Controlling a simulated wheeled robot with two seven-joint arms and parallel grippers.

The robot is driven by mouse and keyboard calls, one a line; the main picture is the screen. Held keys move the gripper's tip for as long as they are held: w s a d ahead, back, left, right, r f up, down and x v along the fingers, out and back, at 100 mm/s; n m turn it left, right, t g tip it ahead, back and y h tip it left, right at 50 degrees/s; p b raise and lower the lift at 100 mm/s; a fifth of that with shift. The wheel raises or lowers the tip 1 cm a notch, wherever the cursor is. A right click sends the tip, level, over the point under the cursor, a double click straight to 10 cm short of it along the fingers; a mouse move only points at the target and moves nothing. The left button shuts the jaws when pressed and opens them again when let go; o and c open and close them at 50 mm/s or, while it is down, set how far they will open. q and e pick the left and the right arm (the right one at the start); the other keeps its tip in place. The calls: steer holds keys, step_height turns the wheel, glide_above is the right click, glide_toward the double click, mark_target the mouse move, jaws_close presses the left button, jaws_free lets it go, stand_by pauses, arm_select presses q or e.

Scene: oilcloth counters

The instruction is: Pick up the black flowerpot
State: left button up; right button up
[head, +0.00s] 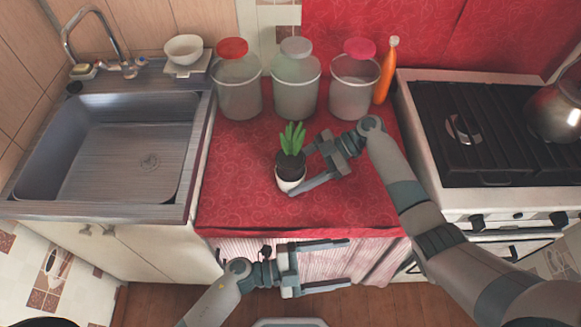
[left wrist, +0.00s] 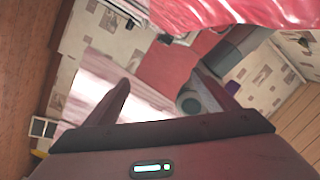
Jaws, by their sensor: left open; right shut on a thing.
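The flowerpot (head: 290,168) is near the middle of the red counter in the head view. It looks dark on top and white at the bottom, and holds a green plant (head: 292,138). My right gripper (head: 299,171) reaches in from the right and is shut on the flowerpot, a finger on either side. The pot looks upright; whether it touches the cloth I cannot tell. My left gripper (head: 346,264) is open and empty, low in front of the counter's front edge. Its two fingers also show apart in the left wrist view (left wrist: 172,95).
Three glass jars (head: 296,88) and an orange bottle (head: 385,72) stand behind the pot. A sink (head: 195,200) is on the left, and a stove (head: 408,95) with a kettle (head: 556,108) on the right. The red cloth (head: 235,165) is clear left of the pot.

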arm_select(q)
steer(key=s+r+m+g+y, duration=0.7)
steer(key=s+m+g+y, duration=0.35)
steer(key=m, duration=0.45)
steer(key=w+a+r+m+t+y, duration=0.2)
steer(key=w+a+r, duration=0.2)
steer(key=w, duration=0.7)
steer(key=w+a+r+m+t+y, duration=0.3)
steer(key=w+r, duration=0.3)
steer(key=w, duration=0.5)
steer(key=w+a+r+m+t+y, duration=0.2)
steer(key=w+a+r, duration=0.3)
steer(key=w, duration=0.6)
steer(key=shift+w+r+m+t, duration=0.15)
steer(key=shift+r+m+t, duration=0.4)
steer(key=shift+t, duration=0.1)
steer(key=shift+f+y, duration=0.1)
steer(key=shift+y, duration=0.15)
